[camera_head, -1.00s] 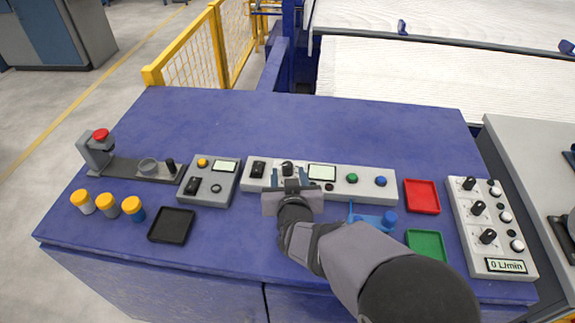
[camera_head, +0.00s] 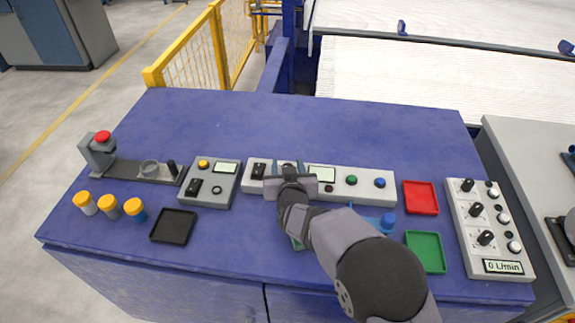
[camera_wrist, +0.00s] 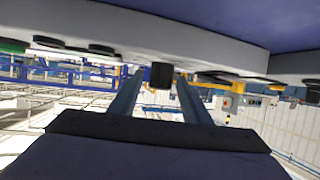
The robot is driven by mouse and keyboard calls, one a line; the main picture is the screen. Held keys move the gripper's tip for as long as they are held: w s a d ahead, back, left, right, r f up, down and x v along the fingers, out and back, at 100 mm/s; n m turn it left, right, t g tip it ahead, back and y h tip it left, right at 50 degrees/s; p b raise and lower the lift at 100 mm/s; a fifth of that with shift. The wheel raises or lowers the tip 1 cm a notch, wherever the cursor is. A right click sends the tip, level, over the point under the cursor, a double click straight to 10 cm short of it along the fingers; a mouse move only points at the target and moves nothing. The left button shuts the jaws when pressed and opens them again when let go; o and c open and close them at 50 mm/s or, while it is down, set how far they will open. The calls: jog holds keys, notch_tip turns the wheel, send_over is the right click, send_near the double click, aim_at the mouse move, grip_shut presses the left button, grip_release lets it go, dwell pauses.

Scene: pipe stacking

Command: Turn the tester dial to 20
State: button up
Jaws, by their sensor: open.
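The tester is a long light-grey panel (camera_head: 365,172) in the middle of the blue bench, with a small display (camera_head: 322,174), buttons and a dark dial. In the wrist view the dark dial (camera_wrist: 162,75) stands out from the panel face, between the fingertips. My gripper (camera_head: 288,169) is over the dial in the head view and hides much of it. The fingers are open, one on each side of the dial; I cannot tell whether they touch it. The dial's pointer and the display reading are too small to read.
A smaller grey box (camera_head: 210,184) stands left of the tester. A black tray (camera_head: 173,226), red tray (camera_head: 421,198) and green tray (camera_head: 425,252) lie around it. A panel (camera_head: 490,229) reading "0 L/min" is at the right. The bench behind the tester is clear.

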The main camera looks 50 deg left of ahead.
jog(key=c, duration=1)
jog(key=shift+c, duration=0.2)
